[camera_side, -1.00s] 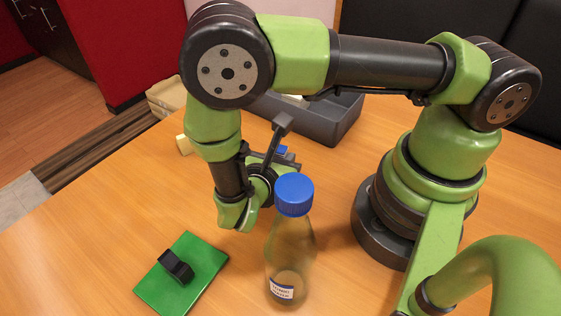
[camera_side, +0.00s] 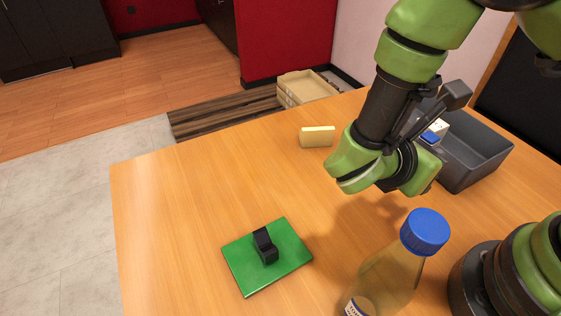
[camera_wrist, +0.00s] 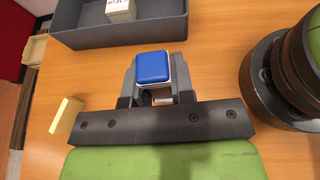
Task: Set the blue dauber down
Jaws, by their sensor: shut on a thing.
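The blue dauber (camera_wrist: 153,67) has a blue top with a pale rim. It sits between the fingers of my gripper (camera_wrist: 155,88) in the wrist view, and the fingers are shut on it. In the side view a bit of the dauber's blue (camera_side: 429,137) shows past my wrist, in front of the grey bin. The gripper is over the table, on the near side of the bin. How high the dauber is above the table is hard to tell.
A grey open bin (camera_side: 478,180) holds a white labelled block (camera_wrist: 121,10). A pale yellow block (camera_side: 317,137) lies left of my gripper. A green plate with a black handle (camera_side: 243,262) and a blue-capped bottle (camera_side: 393,272) stand nearer the camera. Table between them is clear.

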